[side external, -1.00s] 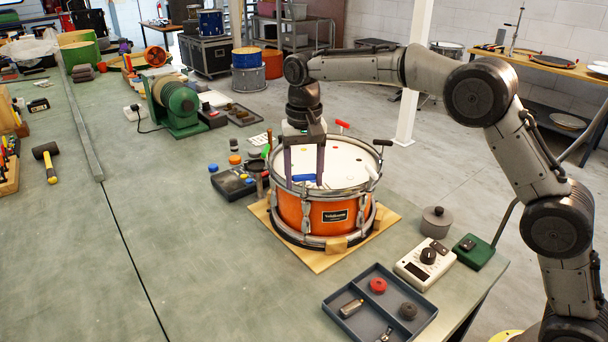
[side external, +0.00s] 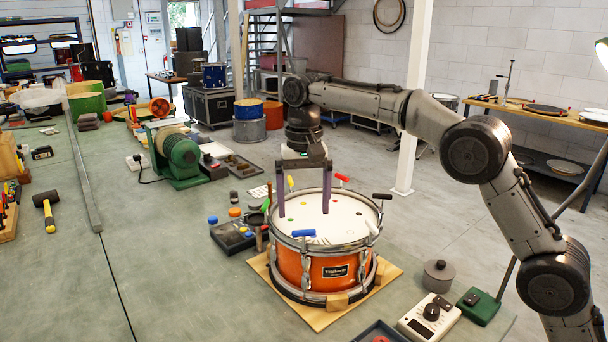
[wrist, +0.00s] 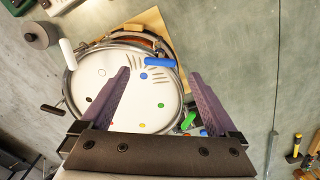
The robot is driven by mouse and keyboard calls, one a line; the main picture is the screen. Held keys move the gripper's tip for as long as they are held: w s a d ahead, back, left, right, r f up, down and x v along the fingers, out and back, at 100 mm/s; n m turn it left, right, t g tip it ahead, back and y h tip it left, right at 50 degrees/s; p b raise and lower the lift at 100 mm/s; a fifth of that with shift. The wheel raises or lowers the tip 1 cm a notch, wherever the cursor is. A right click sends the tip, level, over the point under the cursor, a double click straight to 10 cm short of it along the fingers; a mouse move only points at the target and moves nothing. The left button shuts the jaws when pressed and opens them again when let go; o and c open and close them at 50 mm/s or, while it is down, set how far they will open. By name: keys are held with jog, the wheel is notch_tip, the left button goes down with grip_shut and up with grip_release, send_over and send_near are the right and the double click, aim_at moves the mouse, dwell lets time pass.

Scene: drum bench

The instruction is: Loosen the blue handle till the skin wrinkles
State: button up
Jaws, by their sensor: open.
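The orange snare drum (side external: 292,268) stands on a wooden board, its white skin (side external: 345,222) facing up. The blue handle (side external: 304,233) lies across the near rim; it also shows in the wrist view (wrist: 160,62). Short dark wrinkle lines (wrist: 134,61) show in the skin beside the blue handle, and the rest of the skin looks smooth with coloured dots. My gripper (side external: 303,212) is open and empty above the skin, its two purple fingers apart. In the wrist view the blue handle appears between and beyond the fingertips, clear of both.
Red (side external: 341,178), black (side external: 382,196), yellow (side external: 290,182) and white (wrist: 67,48) handles stand around the rim. A dark tray (side external: 232,236) sits left of the drum. A meter box (side external: 428,316) and grey pot (side external: 438,275) stand right.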

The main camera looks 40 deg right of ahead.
aim_at(305, 230)
notch_tip(305, 230, up, 7)
dwell(0.4)
jog(key=shift+d+r, duration=0.1)
jog(key=shift+r, duration=0.1)
